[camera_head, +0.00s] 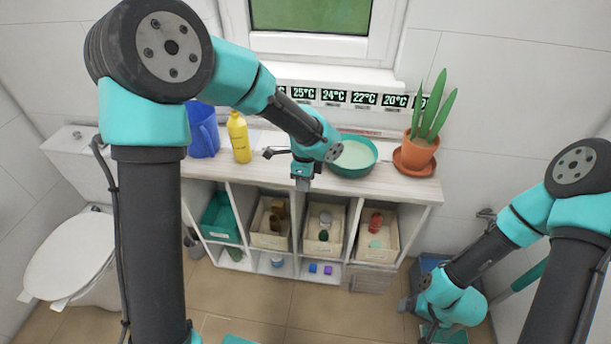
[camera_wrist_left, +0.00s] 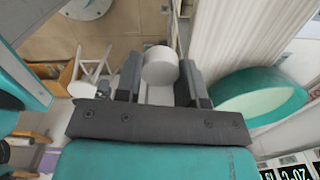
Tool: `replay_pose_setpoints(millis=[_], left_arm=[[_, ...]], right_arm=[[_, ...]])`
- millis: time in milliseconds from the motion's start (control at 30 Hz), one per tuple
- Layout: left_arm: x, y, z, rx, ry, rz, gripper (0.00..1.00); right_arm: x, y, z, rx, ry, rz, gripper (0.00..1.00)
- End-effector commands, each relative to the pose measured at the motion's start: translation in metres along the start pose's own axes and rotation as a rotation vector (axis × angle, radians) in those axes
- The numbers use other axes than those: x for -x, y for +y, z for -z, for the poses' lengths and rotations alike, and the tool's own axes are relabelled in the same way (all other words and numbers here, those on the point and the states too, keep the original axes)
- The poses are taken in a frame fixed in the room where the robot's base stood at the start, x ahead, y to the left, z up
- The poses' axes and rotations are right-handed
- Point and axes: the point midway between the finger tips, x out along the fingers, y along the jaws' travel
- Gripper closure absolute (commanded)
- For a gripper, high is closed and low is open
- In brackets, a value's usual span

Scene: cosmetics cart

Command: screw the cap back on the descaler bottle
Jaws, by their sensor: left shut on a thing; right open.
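A yellow bottle (camera_head: 238,140) stands upright on the counter, left of my left gripper. I take it for the descaler bottle; its label is too small to read. My left gripper (camera_head: 303,182) is by the counter's front edge, apart from the bottle. In the left wrist view its fingers are shut on a white round piece (camera_wrist_left: 160,66), which looks like the cap. My right gripper (camera_head: 428,332) is low at the lower right, far from the bottle; its fingers are small and partly hidden.
A blue jug (camera_head: 203,132) stands left of the bottle. A green basin (camera_head: 372,166) is close right of my left gripper, and a potted plant (camera_head: 418,152) stands further right. Below are shelf bins (camera_head: 270,241). A toilet (camera_head: 72,255) is at left.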

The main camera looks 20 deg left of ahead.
Motion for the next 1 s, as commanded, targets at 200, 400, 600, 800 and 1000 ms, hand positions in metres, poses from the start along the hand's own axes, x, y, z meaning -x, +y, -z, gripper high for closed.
replay_pose_setpoints(millis=[200, 400, 600, 800, 1000], left_arm=[[0.000, 0.000, 0.000, 0.000, 0.000, 0.000, 0.85], [0.000, -0.001, 0.000, 0.008, 0.000, 0.000, 0.85], [0.000, -0.007, 0.007, 0.119, 0.001, 0.001, 0.85], [0.000, -0.019, 0.024, 0.384, 0.000, 0.001, 0.85], [0.001, -0.033, 0.043, 0.703, 0.001, 0.002, 0.85]], right_arm=[[0.000, 0.000, 0.000, 0.000, 0.000, 0.000, 0.08], [0.000, 0.000, 0.000, 0.000, 0.000, 0.000, 0.08], [0.000, 0.000, 0.000, 0.000, 0.000, 0.000, 0.08], [0.000, 0.000, 0.000, 0.000, 0.000, 0.000, 0.08], [0.000, 0.000, 0.000, 0.000, 0.000, 0.000, 0.08]])
